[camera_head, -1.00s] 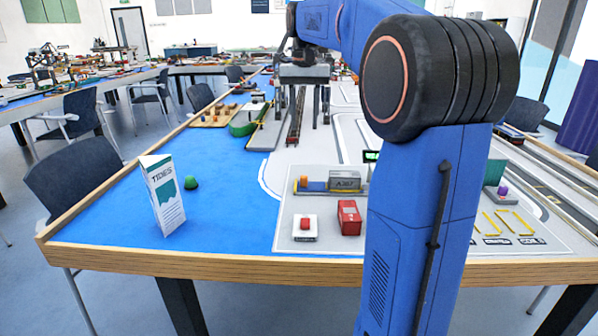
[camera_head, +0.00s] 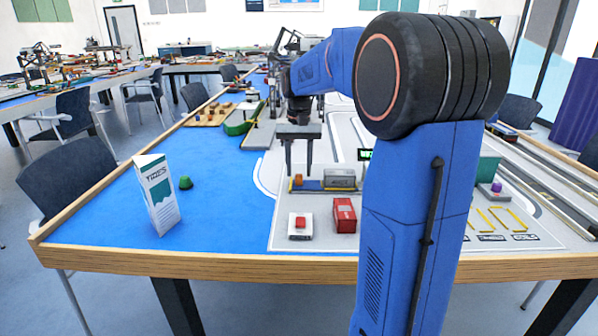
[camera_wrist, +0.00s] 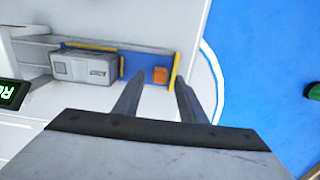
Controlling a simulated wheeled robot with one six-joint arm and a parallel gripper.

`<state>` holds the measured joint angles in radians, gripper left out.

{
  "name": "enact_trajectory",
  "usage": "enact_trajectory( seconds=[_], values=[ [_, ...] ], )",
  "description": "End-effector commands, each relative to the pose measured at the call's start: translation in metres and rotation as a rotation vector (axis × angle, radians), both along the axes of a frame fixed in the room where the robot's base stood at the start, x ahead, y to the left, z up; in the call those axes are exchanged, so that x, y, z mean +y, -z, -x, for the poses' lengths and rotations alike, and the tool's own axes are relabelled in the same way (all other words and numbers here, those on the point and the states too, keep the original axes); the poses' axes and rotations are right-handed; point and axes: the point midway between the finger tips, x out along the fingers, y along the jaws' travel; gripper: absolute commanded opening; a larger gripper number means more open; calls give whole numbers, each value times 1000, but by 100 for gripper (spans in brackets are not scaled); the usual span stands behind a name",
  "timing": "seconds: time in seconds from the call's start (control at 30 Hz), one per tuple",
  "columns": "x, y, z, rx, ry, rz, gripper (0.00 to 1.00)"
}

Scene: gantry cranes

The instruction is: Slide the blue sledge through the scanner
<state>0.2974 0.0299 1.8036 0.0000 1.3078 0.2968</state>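The blue sledge (camera_head: 313,186) lies on the light board at the table's front; it is a long strip with yellow end pieces, also in the wrist view (camera_wrist: 142,64). An orange block (camera_wrist: 160,75) is near one end of it, and a grey labelled box (camera_wrist: 84,67) stands along it. A dark display with green letters (camera_wrist: 12,94) is at the left of the wrist view; it may belong to the scanner, whose body I cannot make out clearly. My gripper (camera_head: 299,172) points down above the orange end. Its fingers (camera_wrist: 161,79) are apart and empty.
A red box (camera_head: 344,215) and a red button on a white base (camera_head: 300,226) stand in front of the sledge. A white carton (camera_head: 160,196) and a green object (camera_head: 185,183) are on the blue mat to the left. The mat between is clear.

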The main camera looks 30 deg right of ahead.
Motion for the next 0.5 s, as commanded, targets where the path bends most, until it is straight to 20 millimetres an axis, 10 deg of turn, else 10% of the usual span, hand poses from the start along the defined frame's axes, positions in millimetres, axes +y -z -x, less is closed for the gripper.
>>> enact_trajectory(
  seconds=[0.5],
  values=[
    [0, 15, 0, 0, 0, 0, 35]
  ],
)
